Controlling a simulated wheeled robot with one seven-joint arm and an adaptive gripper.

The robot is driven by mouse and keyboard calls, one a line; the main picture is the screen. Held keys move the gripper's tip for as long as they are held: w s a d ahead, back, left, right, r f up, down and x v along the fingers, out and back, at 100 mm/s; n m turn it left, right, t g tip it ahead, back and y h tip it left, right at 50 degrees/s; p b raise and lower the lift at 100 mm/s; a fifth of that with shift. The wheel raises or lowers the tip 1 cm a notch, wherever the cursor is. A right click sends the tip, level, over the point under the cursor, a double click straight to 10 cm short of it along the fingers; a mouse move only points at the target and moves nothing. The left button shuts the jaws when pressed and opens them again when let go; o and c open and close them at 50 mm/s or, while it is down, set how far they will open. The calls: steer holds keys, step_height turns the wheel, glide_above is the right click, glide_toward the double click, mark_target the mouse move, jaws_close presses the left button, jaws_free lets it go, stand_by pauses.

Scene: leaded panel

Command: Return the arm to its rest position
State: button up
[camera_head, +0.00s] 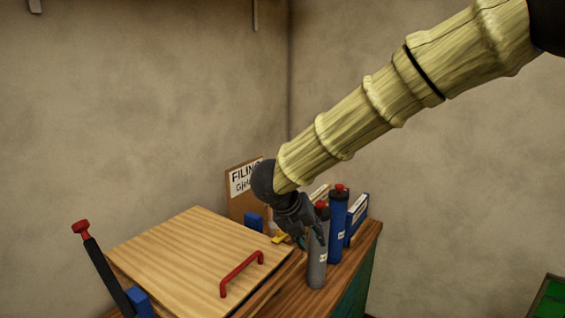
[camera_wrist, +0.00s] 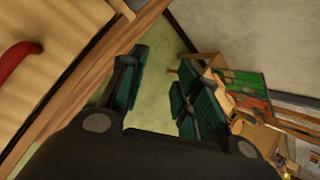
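My arm (camera_head: 365,105) reaches down and left from the upper right of the head view, with a pale yellow ribbed sleeve. My gripper (camera_head: 306,238) hangs at its end, over the wooden bench, beside the grey bottle (camera_head: 317,262); it overlaps the bottle's left edge in the picture. In the wrist view my gripper (camera_wrist: 160,95) has two teal-padded fingers standing apart, with only greenish floor showing between them. It is open and empty. Whether a finger touches the bottle cannot be told.
A wooden lid (camera_head: 195,255) with a red handle (camera_head: 242,273) lies left of my gripper. A black lever (camera_head: 105,272) with a red knob stands at left. A blue bottle (camera_head: 338,228), a blue-white box (camera_head: 357,215) and a "FILING" sign (camera_head: 243,180) stand behind. Open room lies right of the bench.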

steer(key=s+d+f+n, duration=0.1)
steer(key=d+f+n, duration=0.3)
steer(key=f, duration=0.5)
steer(key=s+d+f+n+t, duration=0.1)
steer(key=s+d+f+n, duration=0.15)
steer(key=f+n, duration=0.4)
steer(key=d+f+n, duration=0.4)
steer(key=f, duration=0.6)
steer(key=s+d+f+n+g+y, duration=0.2)
steer(key=s+d+f+n+y, duration=0.15)
steer(key=s+f+n, duration=1.3)
steer(key=s+d+f+n+g+y, duration=0.1)
steer(key=s+f+n+g, duration=0.2)
steer(key=s, duration=0.8)
steer(key=s+d+f+n+g, duration=0.15)
steer(key=s+f, duration=0.25)
steer(key=s, duration=0.7)
step_height(320, 180, down, 10)
steer(key=w+b, duration=0.1)
steer(key=b, duration=0.9)
steer(key=shift+a+n+t, duration=0.2)
steer(key=shift+n+t, duration=0.15)
steer(key=shift+t, duration=0.1)
